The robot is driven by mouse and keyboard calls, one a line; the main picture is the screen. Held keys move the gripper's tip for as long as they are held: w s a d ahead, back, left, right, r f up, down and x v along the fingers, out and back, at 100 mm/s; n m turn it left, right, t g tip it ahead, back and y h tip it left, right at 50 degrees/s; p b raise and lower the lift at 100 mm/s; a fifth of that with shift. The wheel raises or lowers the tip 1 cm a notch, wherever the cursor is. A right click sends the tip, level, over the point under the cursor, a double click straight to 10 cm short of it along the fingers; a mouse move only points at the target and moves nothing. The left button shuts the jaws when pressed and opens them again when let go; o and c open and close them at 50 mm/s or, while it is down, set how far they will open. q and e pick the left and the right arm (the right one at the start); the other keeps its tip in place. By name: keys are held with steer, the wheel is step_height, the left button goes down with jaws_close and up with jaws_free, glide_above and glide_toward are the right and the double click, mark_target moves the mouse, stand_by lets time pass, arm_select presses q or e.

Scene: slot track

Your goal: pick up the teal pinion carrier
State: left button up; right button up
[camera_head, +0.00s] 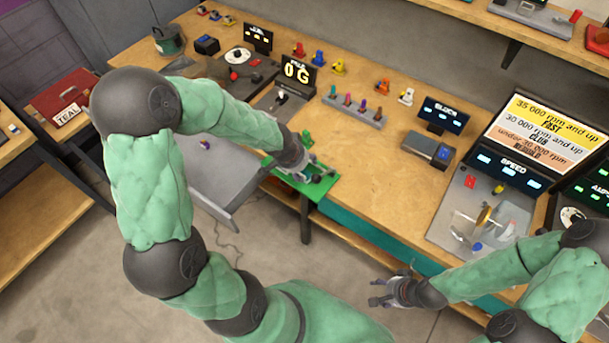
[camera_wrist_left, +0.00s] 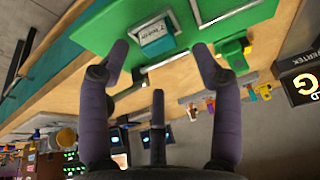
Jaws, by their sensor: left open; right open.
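In the head view my left gripper (camera_head: 312,172) is over the green board (camera_head: 322,192) at the bench's front edge and hides the block there. My right gripper (camera_head: 380,289) is open and empty, in front of the bench at lower right.
A green object (camera_wrist_left: 232,50) stands close by one finger. The grey scale with a "0 G" display (camera_head: 299,73) is behind the board. A grey tray (camera_head: 215,165) is left of it. A rack of coloured pieces (camera_head: 354,110) and a speed tester (camera_head: 480,215) stand further right.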

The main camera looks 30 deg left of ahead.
mark_target(305, 171)
arm_select(q)
steer(key=b+x, duration=0.1)
steer(key=x, duration=0.3)
steer(key=shift+s+a+f+b, duration=0.1)
steer(key=shift+s+f+b, duration=0.05)
steer(key=shift+b, duration=0.25)
steer(key=c, duration=1.1)
